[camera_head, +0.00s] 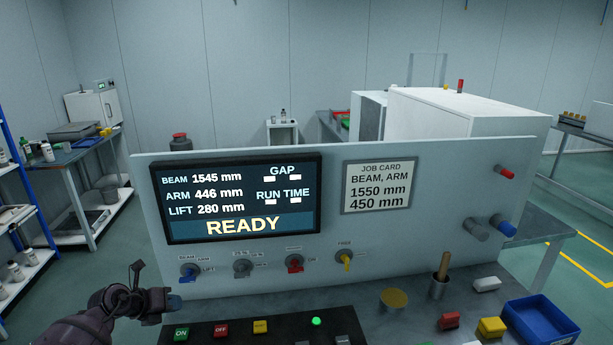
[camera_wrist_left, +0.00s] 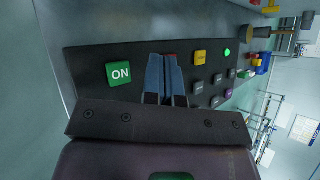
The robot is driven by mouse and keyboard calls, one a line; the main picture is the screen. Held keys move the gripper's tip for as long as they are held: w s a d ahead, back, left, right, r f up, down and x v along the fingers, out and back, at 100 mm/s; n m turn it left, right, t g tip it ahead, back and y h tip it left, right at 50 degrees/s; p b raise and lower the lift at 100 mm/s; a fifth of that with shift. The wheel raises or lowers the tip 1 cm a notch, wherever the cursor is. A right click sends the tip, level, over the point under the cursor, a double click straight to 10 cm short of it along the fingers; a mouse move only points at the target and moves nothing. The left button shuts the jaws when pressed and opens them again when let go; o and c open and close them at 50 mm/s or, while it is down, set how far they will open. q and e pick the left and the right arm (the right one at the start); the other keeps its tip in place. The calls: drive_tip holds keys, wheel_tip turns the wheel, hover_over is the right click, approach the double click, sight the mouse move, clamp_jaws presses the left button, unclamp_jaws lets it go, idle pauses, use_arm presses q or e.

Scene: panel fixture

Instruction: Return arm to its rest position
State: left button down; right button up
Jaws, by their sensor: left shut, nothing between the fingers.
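My left gripper (camera_head: 176,301) is at the lower left in the head view, above the left end of the black button strip and in front of the upright panel (camera_head: 420,255). In the left wrist view its blue fingers (camera_wrist_left: 164,62) are together with nothing between them. They point over the button strip and mostly hide a red button. The green ON button (camera_head: 181,333) is just below the gripper in the head view and left of the fingers in the wrist view (camera_wrist_left: 119,74). My right gripper is not in view.
The display (camera_head: 240,225) reads READY, with beam 1545, arm 446 and lift 280 mm. The job card (camera_head: 378,187) says 1550 and 450 mm. Several knobs line the panel. A blue tray (camera_head: 541,322) and loose blocks lie at right. Open floor shows left of the panel.

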use_arm(q)
drive_tip(key=w+d+r+n+t+h, duration=0.2)
drive_tip(key=d+r+n+t, duration=0.3)
drive_tip(key=r+n+t, duration=0.55)
drive_tip(key=s+d+f+n+g+y+b, duration=0.1)
drive_tip(key=s+d+f+n+g+y, duration=0.1)
drive_tip(key=s+f+n, duration=0.5)
drive_tip(key=s+d+f+n+g+y+b, duration=0.1)
drive_tip(key=s+f+n, duration=0.6)
drive_tip(key=s, duration=0.7)
drive_tip(key=s+d+f+n+g+y+b, duration=0.1)
drive_tip(key=s+d+f+n+g+y, duration=0.2)
drive_tip(key=s+f+n, duration=0.4)
drive_tip(key=s+n+g+y, duration=0.1)
drive_tip(key=s, duration=0.3)
drive_tip(key=shift+s+f, duration=0.35)
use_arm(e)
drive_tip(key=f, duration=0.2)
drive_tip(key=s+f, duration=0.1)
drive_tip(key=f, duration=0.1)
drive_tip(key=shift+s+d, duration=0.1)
